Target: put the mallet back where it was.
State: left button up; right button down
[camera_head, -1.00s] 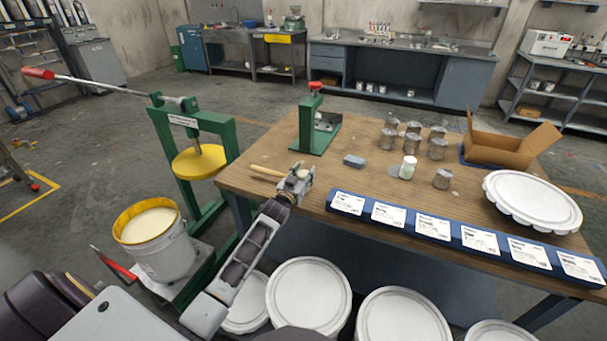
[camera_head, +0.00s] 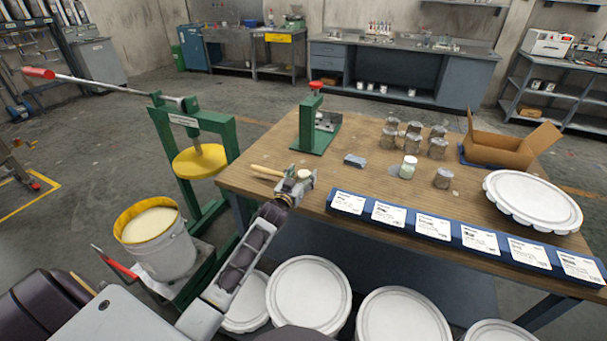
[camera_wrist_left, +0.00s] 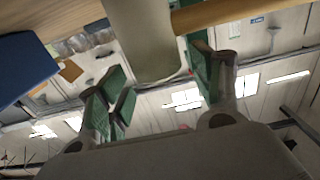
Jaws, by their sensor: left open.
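The mallet lies at the table's left end in the head view, its wooden handle (camera_head: 266,171) pointing left and its pale head (camera_head: 304,174) among my left gripper's fingers. My left gripper (camera_head: 302,182) is open around the head. In the left wrist view, the pale mallet head (camera_wrist_left: 147,40) stands between the spread green-padded fingers of the left gripper (camera_wrist_left: 160,92), with a visible gap on each side. The handle (camera_wrist_left: 235,14) runs off to the upper right. Part of the head is hidden by the gripper in the head view. My right gripper is not in view.
The wooden table (camera_head: 275,140) holds a green press (camera_head: 316,130), a blue-grey block (camera_head: 355,161), several jars, a cardboard box (camera_head: 500,152), a row of labelled cards (camera_head: 432,228) and a large white lid (camera_head: 532,200). A yellow-rimmed bucket (camera_head: 160,250) stands left of the table.

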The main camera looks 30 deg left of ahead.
pick_arm(q)
jog(key=shift+s+d, duration=0.15)
jog(key=shift+s, duration=2.5)
jog(key=s, duration=0.5)
jog(key=shift+d, duration=0.15)
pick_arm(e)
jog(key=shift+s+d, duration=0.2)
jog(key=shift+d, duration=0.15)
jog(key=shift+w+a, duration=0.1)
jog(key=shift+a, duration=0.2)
